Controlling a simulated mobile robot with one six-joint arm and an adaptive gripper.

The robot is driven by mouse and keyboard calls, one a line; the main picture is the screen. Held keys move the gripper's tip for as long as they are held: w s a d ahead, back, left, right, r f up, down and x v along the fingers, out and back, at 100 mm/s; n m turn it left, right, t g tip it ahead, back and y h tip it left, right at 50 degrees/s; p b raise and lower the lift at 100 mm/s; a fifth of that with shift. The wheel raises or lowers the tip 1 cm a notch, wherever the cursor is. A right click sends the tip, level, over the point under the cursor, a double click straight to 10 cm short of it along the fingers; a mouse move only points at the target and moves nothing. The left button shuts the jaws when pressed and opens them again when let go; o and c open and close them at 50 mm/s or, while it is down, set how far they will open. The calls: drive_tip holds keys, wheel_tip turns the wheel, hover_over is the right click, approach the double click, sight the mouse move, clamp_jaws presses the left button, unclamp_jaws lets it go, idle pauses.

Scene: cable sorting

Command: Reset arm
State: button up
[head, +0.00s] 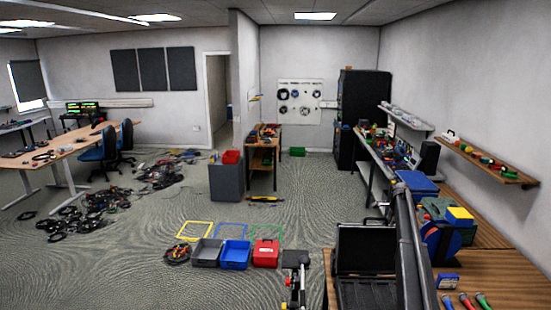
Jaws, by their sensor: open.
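A long dark bar, which looks like a link of my arm, rises from the bottom edge at the right in the head view. It stands in front of the wooden workbench. Cables lie in tangled heaps on the carpet, with a large heap (92,207) at the left and a small coil (177,254) beside the bins. A grey bin (207,252), a blue bin (235,255) and a red container (266,253) stand in a row on the floor.
Yellow, blue and green outlines lie flat behind the bins. An open black case (365,250) sits by the workbench (500,275), near my arm link. A wall shelf (488,165) juts out at right. The middle floor is mostly clear.

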drive_tip(key=s+a+f+n+g+b, duration=0.1)
drive_tip(key=s+a+f+n+b, duration=0.5)
drive_tip(key=s+a, duration=0.7)
drive_tip(key=s+a+f+n+g+b, duration=0.1)
drive_tip(key=s+a+f+n+b, duration=0.3)
drive_tip(key=s+a+f+b, duration=0.65)
drive_tip(key=s+a+f+n+b, duration=0.2)
drive_tip(key=s+a+f+n, duration=0.1)
drive_tip(key=s, duration=0.7)
drive_tip(key=s+a+f+n+g+b, duration=0.1)
drive_tip(key=s+a+f+n+b, duration=0.2)
drive_tip(key=s, duration=0.8)
drive_tip(key=s+a+f+n+b, duration=0.2)
drive_tip(key=s+a, duration=0.4)
drive_tip(key=s, duration=0.5)
drive_tip(key=shift+a+f+n+b, duration=0.3)
drive_tip(key=shift+f+n+b, duration=0.15)
drive_tip(key=shift+b, duration=0.15)
